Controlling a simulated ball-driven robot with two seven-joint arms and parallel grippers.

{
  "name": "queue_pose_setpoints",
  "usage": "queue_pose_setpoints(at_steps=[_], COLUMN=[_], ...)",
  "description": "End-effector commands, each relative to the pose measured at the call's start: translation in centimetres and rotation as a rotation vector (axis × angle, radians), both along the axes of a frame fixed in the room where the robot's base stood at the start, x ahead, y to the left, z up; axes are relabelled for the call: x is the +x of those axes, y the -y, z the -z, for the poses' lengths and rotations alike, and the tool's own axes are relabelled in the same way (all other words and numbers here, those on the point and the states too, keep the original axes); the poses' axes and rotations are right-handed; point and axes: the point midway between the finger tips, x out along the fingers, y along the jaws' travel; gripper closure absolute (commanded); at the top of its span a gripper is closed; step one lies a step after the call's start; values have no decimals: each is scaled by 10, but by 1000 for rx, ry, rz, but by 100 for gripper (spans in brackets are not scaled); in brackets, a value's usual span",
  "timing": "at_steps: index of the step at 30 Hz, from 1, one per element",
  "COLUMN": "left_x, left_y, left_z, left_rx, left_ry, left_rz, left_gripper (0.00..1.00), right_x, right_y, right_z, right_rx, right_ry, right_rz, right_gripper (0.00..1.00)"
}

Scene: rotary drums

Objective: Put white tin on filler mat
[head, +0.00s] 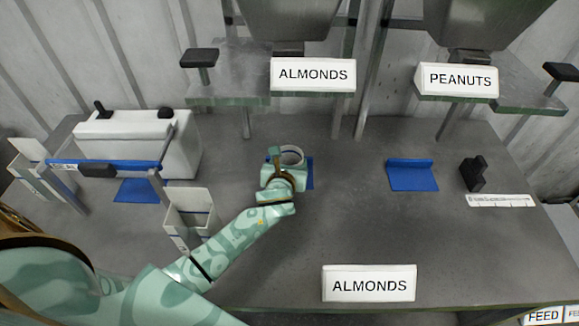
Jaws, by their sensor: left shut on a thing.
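A blue mat (309,173) shows at the right of the tin and gripper, below the hopper by the ALMONDS sign. I cannot tell whether the tin touches this mat or is held above it. My right gripper is not in view.
Another blue mat (412,176) lies to the right, near a black block (473,173). A white machine with a blue bar (140,140) and an open white box (191,213) stand left. An ALMONDS sign (369,284) stands at the front.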

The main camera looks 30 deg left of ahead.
Motion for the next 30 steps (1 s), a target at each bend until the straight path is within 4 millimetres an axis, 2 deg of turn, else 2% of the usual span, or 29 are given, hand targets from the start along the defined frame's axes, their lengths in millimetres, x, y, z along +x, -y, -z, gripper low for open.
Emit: queue_pose_setpoints(at_steps=[10, 11, 12, 13, 23, 26, 30], left_x=[0, 0, 0, 0, 0, -13, -41], left_y=[0, 0, 0, 0, 0, 4, 13], left_z=[4, 4, 4, 4, -1, -6, -19], left_rx=[1, 1, 1, 0, 1, 1, 1], left_ry=[1, 1, 1, 1, 2, 1, 0], left_rz=[0, -1, -1, 0, 0, 0, 1], left_gripper=[63, 33, 22, 17, 17, 17, 17], right_x=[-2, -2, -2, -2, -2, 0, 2], right_y=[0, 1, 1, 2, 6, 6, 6], right_z=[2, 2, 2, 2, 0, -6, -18], right_rx=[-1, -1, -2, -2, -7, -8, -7], right_ry=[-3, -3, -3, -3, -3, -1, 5], right_rz=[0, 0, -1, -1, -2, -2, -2], right_gripper=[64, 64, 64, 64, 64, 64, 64])
